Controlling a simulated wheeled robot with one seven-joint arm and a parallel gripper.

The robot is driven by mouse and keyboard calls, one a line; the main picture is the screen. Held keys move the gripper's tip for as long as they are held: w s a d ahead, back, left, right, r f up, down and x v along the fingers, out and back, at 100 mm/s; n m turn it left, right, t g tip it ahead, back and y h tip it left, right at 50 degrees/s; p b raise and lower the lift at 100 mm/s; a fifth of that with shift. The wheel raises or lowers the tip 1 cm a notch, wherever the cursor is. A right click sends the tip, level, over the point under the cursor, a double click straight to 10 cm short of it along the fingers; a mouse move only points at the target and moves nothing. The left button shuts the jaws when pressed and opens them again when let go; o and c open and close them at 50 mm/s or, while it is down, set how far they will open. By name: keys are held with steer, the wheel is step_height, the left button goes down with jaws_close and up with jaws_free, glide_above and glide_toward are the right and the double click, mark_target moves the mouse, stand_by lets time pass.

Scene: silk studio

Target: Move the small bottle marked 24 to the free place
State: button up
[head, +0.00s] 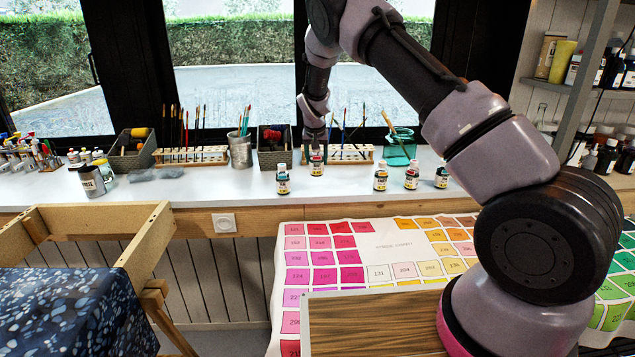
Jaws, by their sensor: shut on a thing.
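Several small white-capped bottles stand on the white counter below the window. My gripper (316,143) points down and is shut on one small bottle (317,166), with an orange-red band showing near its top. I cannot tell whether its base touches the counter. A teal-banded bottle (282,182) stands to its left and nearer. To the right stand a bottle (380,179), another bottle (411,177) and a green-banded bottle (441,177). The label numbers are too small to read, so I cannot tell which is marked 24. Bare counter (347,179) lies between the held bottle and those on the right.
Behind are brush racks (352,153), a dark basket (272,157), a metal cup of brushes (240,151) and a teal glass jar (399,150).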

mark_target(316, 175)
steer(key=shift+f, duration=3.3)
steer(key=o, duration=1.5)
steer(key=shift+f, duration=0.15)
steer(key=shift+c, duration=0.2)
